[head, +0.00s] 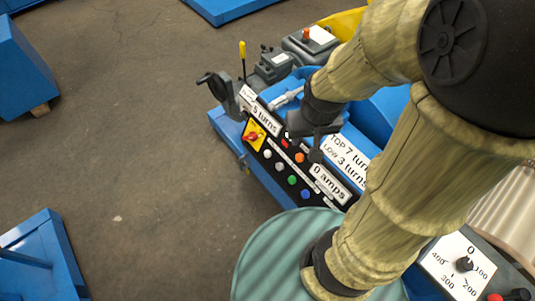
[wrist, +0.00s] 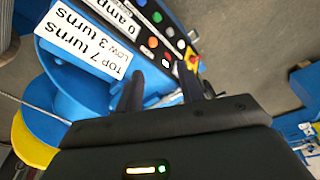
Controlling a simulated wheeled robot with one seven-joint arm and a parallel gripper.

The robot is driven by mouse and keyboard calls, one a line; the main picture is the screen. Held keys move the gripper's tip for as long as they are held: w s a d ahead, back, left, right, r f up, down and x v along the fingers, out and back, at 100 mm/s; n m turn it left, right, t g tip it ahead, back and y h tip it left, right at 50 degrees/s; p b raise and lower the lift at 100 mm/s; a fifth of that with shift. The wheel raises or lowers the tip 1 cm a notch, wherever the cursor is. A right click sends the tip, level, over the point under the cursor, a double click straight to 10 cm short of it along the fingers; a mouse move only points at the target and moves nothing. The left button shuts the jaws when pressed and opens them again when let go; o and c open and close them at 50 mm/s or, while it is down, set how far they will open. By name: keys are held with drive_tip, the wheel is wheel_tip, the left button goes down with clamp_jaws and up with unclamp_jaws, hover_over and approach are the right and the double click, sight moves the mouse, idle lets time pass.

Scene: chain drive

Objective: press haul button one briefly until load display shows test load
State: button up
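A black control panel (head: 285,163) on a blue machine carries several small round buttons in white, green, blue, orange and red. No label naming haul button one is readable. A plate on the panel reads "0 amps" (head: 329,184); it also shows in the wrist view (wrist: 122,13). I cannot tell which display is the load display. My gripper (head: 302,143) is over the panel's upper edge, by the red and orange buttons. In the wrist view, the fingers of my gripper (wrist: 162,75) are apart and empty, with the button rows just beyond them. Contact with a button cannot be told.
A "5 turns" plate (head: 264,118) and a crank handle (head: 222,92) are at the panel's left end. A yellow-knobbed lever (head: 242,60) stands behind. Open floor (head: 130,140) lies left.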

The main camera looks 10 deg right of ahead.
idle(0.3)
clamp_jaws()
idle(1.6)
